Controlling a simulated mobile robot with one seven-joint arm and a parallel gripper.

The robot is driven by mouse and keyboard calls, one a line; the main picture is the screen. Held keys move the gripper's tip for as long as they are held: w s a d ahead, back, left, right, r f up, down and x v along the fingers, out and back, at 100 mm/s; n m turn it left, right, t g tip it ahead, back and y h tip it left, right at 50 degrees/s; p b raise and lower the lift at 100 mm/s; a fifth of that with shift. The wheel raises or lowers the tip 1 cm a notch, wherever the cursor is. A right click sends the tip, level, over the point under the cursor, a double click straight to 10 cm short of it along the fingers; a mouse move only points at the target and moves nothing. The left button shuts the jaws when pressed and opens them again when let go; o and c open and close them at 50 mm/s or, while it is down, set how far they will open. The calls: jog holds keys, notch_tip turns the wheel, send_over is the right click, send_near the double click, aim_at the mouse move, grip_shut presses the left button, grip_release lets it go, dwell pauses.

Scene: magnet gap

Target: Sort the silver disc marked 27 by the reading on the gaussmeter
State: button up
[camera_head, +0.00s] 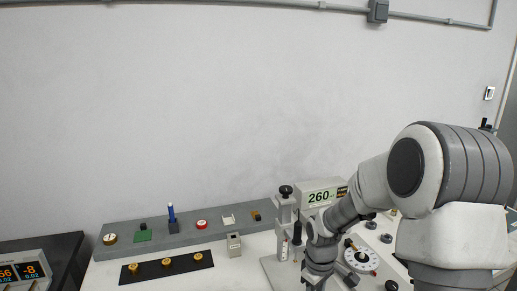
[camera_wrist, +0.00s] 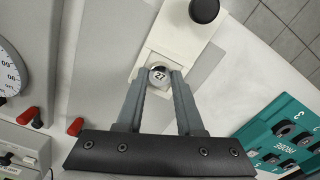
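The silver disc marked 27 (camera_wrist: 159,75) shows in the wrist view between the fingertips of my gripper (camera_wrist: 160,77). The fingertips appear to press on its two sides. The disc is at a pale cream holder (camera_wrist: 176,38) with a black knob; whether it rests on the holder or just above cannot be told. The gaussmeter (camera_head: 312,186) stands at the back right in the head view, partly behind my arm, and reads 260 in green; its unit is too small to read. The disc and fingertips are hidden in the head view.
A black strip (camera_head: 149,272) with several brass knobs lies front left of the grey shelf (camera_head: 185,235), which carries small items. A small pale box (camera_head: 234,245) stands near it. A black-knobbed stand (camera_head: 285,205) is beside the meter. A teal panel (camera_wrist: 285,135) shows at right in the wrist view.

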grip_shut()
jog(key=shift+r+p, duration=2.1)
jog(key=shift+r, duration=0.45)
jog(key=shift+d, duration=0.15)
